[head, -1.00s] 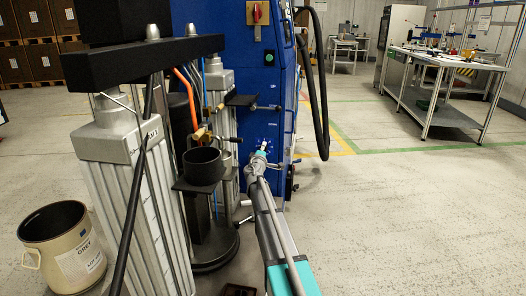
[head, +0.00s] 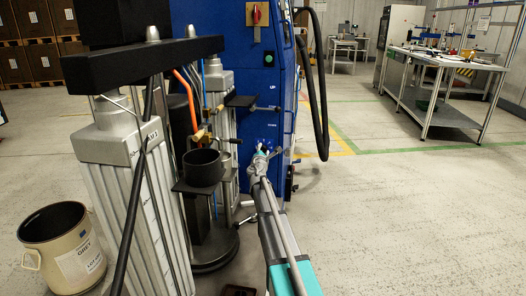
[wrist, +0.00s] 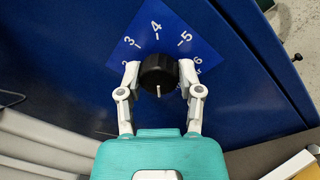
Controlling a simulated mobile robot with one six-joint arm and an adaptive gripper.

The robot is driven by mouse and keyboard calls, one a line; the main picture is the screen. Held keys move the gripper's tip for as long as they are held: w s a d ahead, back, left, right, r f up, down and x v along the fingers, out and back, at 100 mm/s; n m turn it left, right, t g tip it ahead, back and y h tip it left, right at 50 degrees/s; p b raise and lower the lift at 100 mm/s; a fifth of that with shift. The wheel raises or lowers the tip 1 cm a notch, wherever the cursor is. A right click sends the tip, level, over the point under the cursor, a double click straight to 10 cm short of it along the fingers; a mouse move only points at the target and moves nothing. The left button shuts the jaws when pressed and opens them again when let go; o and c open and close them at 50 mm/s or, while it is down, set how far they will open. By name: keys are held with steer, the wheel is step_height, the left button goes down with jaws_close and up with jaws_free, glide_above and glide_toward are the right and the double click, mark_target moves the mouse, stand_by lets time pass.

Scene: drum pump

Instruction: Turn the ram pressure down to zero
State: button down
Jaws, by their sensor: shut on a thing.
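The pressure knob (wrist: 159,71) is a round black knob on the blue cabinet front, with a short white mark on its face. Behind it is a blue dial plate (wrist: 165,32) with white numbers; 3, 4 and 5 read clearly and a 6 shows at the right. The white mark points down in the wrist view, toward my gripper's body and away from the 4. My gripper (wrist: 159,78) has one finger on each side of the knob and is shut on it. In the head view my gripper (head: 261,158) reaches the cabinet's lower front; the knob is mostly hidden there.
The blue cabinet (head: 215,32) carries a red switch (head: 256,14) and levers above the dial. Left of my arm stand a black cup (head: 203,167) on a bracket and a grey column (head: 135,200). A bucket (head: 62,248) is at far left.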

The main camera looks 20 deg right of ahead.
steer(key=shift+w+n, duration=0.1)
steer(key=shift+n, duration=0.4)
steer(key=shift+c, duration=1.3)
jaws_free()
steer(key=shift+m, duration=0.6)
